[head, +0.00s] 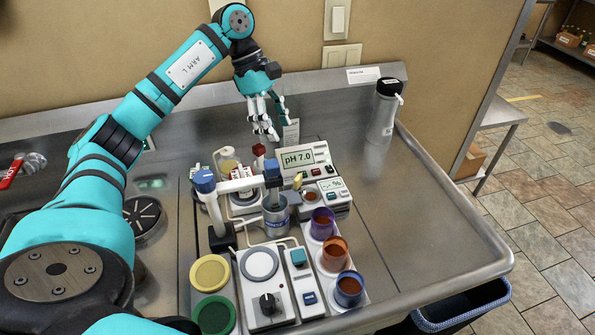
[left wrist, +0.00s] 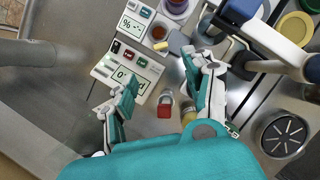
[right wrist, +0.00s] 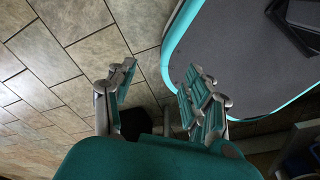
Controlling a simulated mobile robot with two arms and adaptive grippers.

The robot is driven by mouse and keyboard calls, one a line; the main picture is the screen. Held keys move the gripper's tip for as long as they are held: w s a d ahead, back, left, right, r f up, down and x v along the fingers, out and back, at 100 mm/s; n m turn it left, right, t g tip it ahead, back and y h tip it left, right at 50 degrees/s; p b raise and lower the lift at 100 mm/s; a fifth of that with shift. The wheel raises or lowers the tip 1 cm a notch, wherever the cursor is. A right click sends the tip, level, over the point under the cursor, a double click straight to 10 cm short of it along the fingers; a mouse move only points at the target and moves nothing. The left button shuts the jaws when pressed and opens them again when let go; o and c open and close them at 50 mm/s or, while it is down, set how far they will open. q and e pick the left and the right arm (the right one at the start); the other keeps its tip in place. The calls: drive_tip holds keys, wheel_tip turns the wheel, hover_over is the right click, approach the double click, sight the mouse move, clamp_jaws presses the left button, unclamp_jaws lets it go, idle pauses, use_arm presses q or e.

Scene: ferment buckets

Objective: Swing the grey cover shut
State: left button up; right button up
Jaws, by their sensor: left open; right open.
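A small blue-grey flap (left wrist: 178,43), which looks like the grey cover, stands beside a round well of brown liquid (left wrist: 159,33) in the left wrist view. The well is on the white instrument with a % display and also shows in the head view (head: 311,196). How far the flap is open is hard to tell. My left gripper (head: 264,116) is open and empty, above the back of the instrument group. In the left wrist view its fingers (left wrist: 161,78) point towards the instruments, apart from the flap. My right gripper (right wrist: 161,78) is open and empty over the tiled floor.
A pH 7.0 meter (head: 303,157) stands behind the % instrument. A red block (head: 258,150) and a blue-capped white arm (head: 238,184) are close by. Purple, orange and blue cups (head: 335,253) line the right side. A grey bottle (head: 383,112) stands back right. The steel counter (head: 425,215) is clear at right.

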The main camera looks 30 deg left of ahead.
use_arm(q)
drive_tip(key=p, duration=0.1)
approach(298, 176)
drive_tip(key=f, duration=0.1)
drive_tip(key=p+x, duration=0.1)
drive_tip(key=x, duration=0.3)
drive_tip(key=p+x, duration=0.1)
drive_tip(key=x, duration=0.3)
drive_tip(key=shift+d+f, duration=0.2)
drive_tip(key=shift+d, duration=0.1)
drive_tip(key=shift+f, duration=0.35)
clamp_jaws()
use_arm(e)
drive_tip(key=r, duration=0.3)
drive_tip(key=shift+s+d+r, duration=0.15)
drive_tip(key=shift+s+r, duration=0.05)
drive_tip(key=shift+r, duration=0.05)
